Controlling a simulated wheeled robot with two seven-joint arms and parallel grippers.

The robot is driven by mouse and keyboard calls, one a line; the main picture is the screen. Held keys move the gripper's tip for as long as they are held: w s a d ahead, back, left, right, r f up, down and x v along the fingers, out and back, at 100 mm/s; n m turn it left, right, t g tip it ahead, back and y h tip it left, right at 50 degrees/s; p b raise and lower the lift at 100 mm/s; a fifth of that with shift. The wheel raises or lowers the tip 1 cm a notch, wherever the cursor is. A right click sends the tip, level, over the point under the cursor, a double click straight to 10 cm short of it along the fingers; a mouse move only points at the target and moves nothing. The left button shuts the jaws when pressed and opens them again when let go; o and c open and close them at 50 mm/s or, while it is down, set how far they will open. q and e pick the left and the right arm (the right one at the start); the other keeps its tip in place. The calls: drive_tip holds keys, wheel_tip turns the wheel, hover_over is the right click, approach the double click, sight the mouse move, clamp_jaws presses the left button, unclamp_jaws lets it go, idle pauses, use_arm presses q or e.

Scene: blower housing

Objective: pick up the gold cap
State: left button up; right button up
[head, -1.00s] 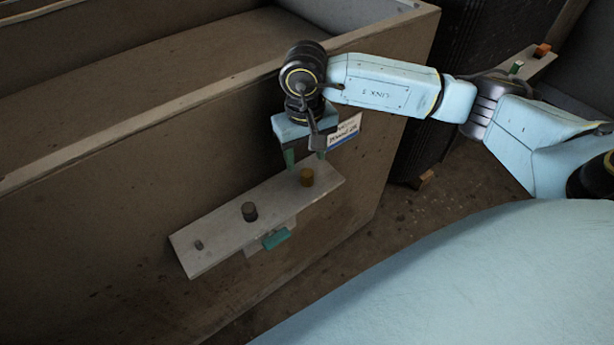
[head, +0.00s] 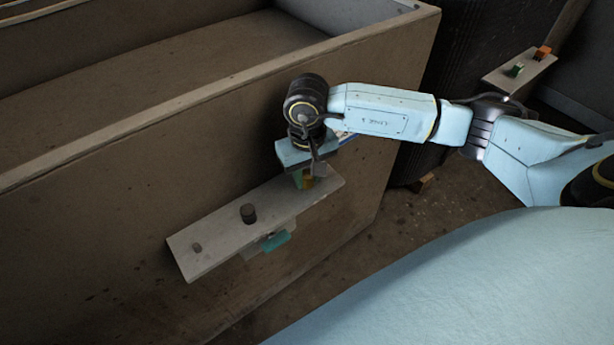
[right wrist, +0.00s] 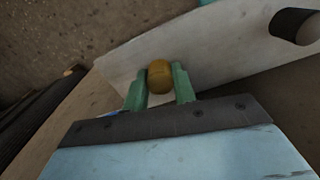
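The gold cap (head: 308,183) is a short round piece at the right end of a narrow grey shelf (head: 222,243) on the brown panel. My right gripper (head: 303,181) comes down over it from above, its green fingers on either side. In the right wrist view the cap (right wrist: 160,77) sits between the two fingertips (right wrist: 160,88), with no clear gap on either side. The gripper is shut on it. The cap's base is partly hidden, so I cannot tell whether it still rests on the shelf. My left gripper is not in view.
A dark cap (head: 248,213) and a small grey peg (head: 197,247) stand farther left on the shelf. A teal piece (head: 277,240) sits under its front edge.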

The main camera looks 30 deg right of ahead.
sight(306, 174)
drive_tip(key=shift+c, duration=0.9)
drive_tip(key=shift+c, duration=0.2)
